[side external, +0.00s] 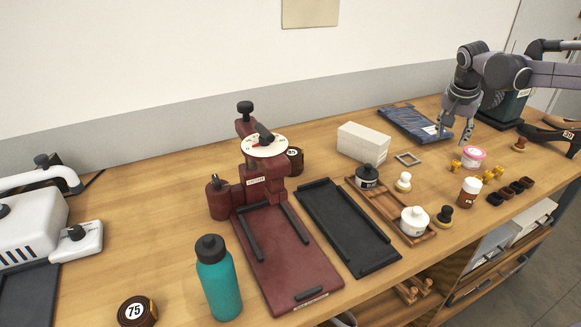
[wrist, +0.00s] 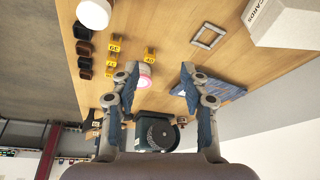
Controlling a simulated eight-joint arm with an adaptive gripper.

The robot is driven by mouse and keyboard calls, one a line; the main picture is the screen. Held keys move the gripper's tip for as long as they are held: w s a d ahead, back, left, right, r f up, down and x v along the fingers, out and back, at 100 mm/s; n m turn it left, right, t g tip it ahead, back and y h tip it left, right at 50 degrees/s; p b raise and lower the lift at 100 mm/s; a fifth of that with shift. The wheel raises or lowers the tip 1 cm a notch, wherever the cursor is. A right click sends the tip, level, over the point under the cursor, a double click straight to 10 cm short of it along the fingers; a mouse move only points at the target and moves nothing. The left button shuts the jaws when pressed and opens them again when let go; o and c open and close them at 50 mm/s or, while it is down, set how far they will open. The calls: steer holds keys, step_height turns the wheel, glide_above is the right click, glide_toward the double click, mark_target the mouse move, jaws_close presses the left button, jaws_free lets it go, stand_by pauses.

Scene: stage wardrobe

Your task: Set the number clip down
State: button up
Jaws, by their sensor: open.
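Several small yellow number clips stand on the wooden table. My gripper (side external: 452,137) is above the table near the folded blue cloth (side external: 405,122). Its fingers are apart with nothing between them, also in the wrist view (wrist: 160,72). The left finger partly hides the pink-lidded jar (wrist: 146,82).
Dark shoes (side external: 550,137) with a numbered tag stand at the right, near a dark green box (side external: 503,108). Bare table lies around the frame.

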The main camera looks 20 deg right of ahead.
steer(key=s+a+f+n+t+y, duration=0.1)
steer(key=s+a+n+t+y, duration=0.1)
steer(key=s+a+n, duration=0.4)
steer(key=s+a+f+n+t+y, duration=0.2)
steer(key=s+a+n, duration=0.5)
steer(key=s+a, duration=0.4)
steer(key=a+t, duration=0.1)
steer(key=a, duration=0.2)
steer(key=shift+s+f+n, duration=0.3)
